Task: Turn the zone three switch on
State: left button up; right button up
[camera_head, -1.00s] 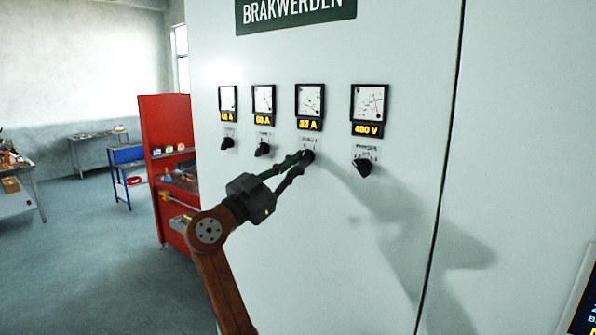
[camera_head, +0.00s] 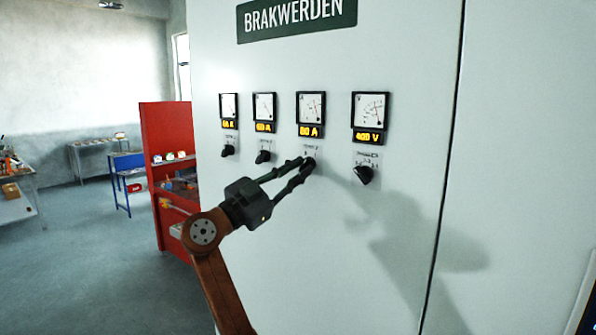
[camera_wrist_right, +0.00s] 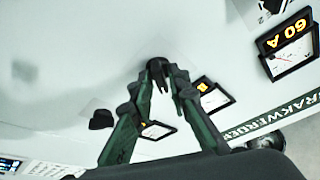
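The zone three switch (camera_head: 311,163) is a small black rotary knob, third from the left on the pale cabinet, below a meter and yellow display (camera_head: 311,132). My right gripper (camera_head: 304,166) reaches it from the lower left, its two dark fingers converging on the knob. In the right wrist view the fingertips (camera_wrist_right: 164,70) sit at either side of a dark knob and look closed on it. The fingers partly cover the knob, so its pointer angle cannot be read. My left gripper is in neither view.
Similar knobs stand at the left (camera_head: 228,150), second (camera_head: 263,156) and far right (camera_head: 363,175) of the row, the last one close to my gripper. A red shelf unit (camera_head: 165,125) stands beside the cabinet. Cabinet face below the row is clear.

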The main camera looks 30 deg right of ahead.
jog(key=shift+o, duration=1)
jog(key=v, duration=1.2)
